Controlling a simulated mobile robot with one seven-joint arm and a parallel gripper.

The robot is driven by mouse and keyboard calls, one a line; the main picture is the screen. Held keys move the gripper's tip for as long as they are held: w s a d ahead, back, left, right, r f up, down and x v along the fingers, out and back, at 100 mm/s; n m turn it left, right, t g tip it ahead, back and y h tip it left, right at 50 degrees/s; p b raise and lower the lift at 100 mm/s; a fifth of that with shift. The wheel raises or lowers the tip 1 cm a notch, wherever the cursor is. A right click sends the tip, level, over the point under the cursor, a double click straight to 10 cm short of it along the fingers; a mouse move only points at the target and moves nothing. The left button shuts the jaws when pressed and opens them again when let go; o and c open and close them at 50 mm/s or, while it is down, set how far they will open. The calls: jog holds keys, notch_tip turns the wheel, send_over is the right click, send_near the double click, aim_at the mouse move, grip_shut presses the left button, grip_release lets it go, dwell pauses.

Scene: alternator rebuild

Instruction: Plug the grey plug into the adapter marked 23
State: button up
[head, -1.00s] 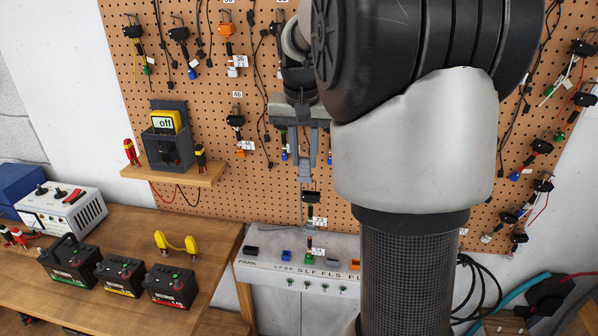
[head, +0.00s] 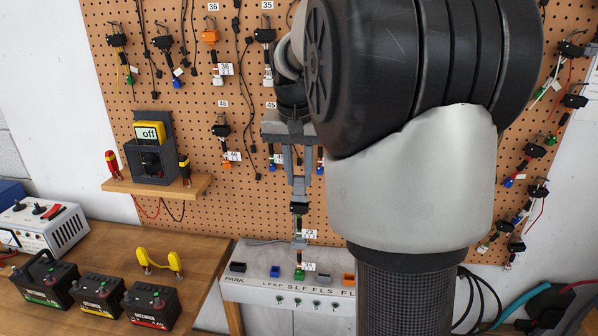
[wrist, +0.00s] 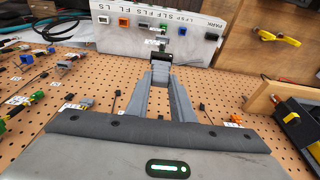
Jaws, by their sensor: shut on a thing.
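My gripper (head: 299,196) is shut on a black connector body (head: 299,209) in front of the pegboard, above the white socket panel. In the wrist view the black body (wrist: 161,58) sits between the fingertips of my gripper (wrist: 160,78). A short lead hangs from it to a light grey plug (head: 299,243), beside a white tag (head: 309,234) that seems to read 23. Just below, a dark adapter with another small tag (head: 308,267) stands over the panel's green socket (head: 299,275). I cannot tell whether the grey plug touches it. That lower tag is too small to read surely.
The white panel (head: 260,287) has black, blue, green and orange sockets. Several tagged leads hang on the pegboard (head: 190,105). A meter (head: 150,135) stands on a wooden shelf (head: 157,186) at left. Batteries (head: 150,303) and a yellow handle (head: 158,262) are on the bench.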

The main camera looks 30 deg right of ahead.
jog(key=shift+f+b, duration=0.3)
jog(key=shift+f, duration=0.5)
dwell(1.5)
jog(key=o, duration=1)
jog(key=p+v, duration=0.2)
jog(key=v, duration=1.5)
jog(key=shift+r, duration=0.2)
